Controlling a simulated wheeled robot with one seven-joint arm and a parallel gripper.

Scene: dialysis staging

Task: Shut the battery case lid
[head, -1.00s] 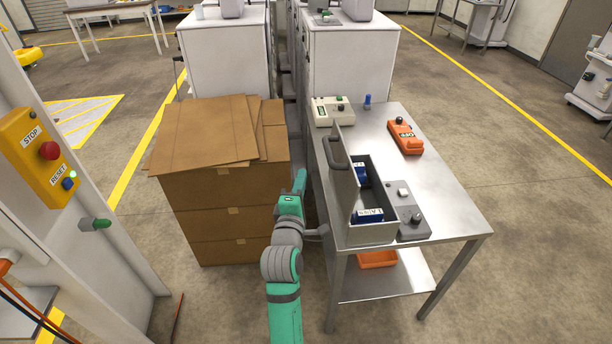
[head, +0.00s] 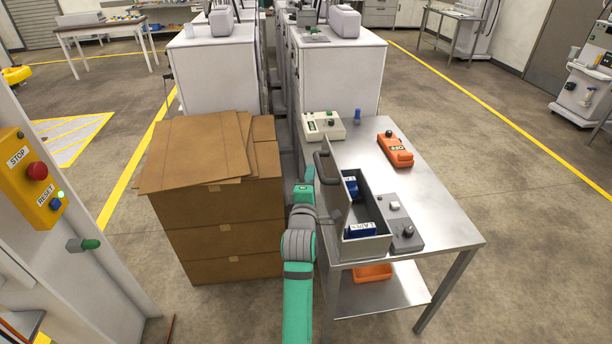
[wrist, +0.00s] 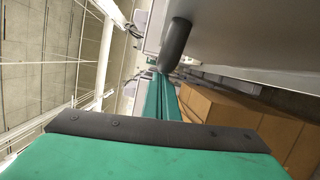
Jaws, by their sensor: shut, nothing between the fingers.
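The grey battery case (head: 377,246) stands on the metal table with blue batteries (head: 361,230) inside. Its lid (head: 336,198) is open, standing roughly upright along the case's left side, with a dark handle (head: 320,168) on its outer face. My gripper (head: 308,175) is green, shut and empty, just left of the lid near the handle. In the wrist view my gripper (wrist: 164,82) shows its fingers together, close by the handle (wrist: 175,44) and the lid's grey face (wrist: 245,28). I cannot tell whether they touch.
Stacked cardboard boxes (head: 222,228) stand close to my arm's left. The metal table (head: 440,220) also holds a grey control box (head: 404,236), an orange device (head: 394,150), a cream box (head: 324,126) and a blue item (head: 357,116). The table's right side is clear.

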